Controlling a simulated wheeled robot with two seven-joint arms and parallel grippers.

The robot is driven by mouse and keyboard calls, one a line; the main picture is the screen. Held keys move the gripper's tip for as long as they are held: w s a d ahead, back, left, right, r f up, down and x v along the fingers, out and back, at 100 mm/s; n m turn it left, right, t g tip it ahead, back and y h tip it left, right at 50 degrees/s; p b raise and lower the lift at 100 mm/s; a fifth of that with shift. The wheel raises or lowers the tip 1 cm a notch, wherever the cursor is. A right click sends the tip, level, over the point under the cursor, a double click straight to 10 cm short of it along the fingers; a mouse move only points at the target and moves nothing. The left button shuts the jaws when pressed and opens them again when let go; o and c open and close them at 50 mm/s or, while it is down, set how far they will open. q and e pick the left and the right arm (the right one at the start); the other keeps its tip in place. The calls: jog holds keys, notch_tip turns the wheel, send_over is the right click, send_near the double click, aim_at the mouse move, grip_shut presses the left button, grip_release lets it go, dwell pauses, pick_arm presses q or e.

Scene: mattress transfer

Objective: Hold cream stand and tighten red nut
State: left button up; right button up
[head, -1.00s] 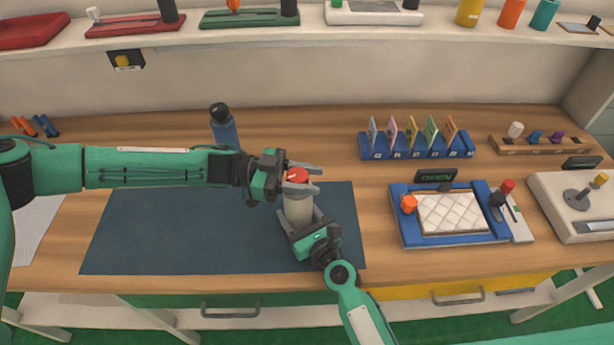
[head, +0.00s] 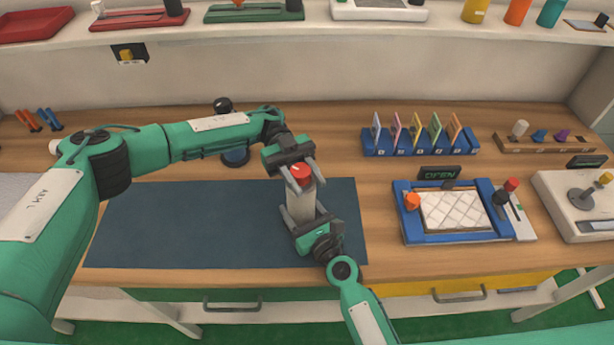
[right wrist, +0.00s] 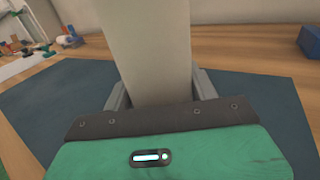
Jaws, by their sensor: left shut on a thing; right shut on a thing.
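The cream stand (head: 301,208) stands upright on the dark blue mat (head: 180,222), near the mat's right end. The red nut (head: 301,174) is on top of the stand. My left gripper (head: 302,172) comes from behind and above, its fingers on either side of the red nut, shut on it. My right gripper (head: 302,211) is shut on the lower part of the stand from the front. In the right wrist view the stand (right wrist: 150,50) rises between the right gripper's fingers (right wrist: 160,90). The stand's top and the nut are outside that view.
To the right are a blue tray with a quilted white pad (head: 455,211), a blue rack of coloured cards (head: 420,146) and a white joystick box (head: 572,215). The mat's left part is clear.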

aim_at(303, 177)
pick_arm(q)
jog(key=shift+a+m+g+y, duration=0.15)
jog(key=shift+m+g+y, duration=0.45)
jog(key=shift+m+y, duration=0.8)
jog(key=shift+y, duration=0.5)
jog(key=o, duration=1)
jog(key=shift+s, duration=0.1)
jog(key=shift+r, duration=0.1)
notch_tip(303, 177, up, 10)
jog(key=shift+f, duration=0.1)
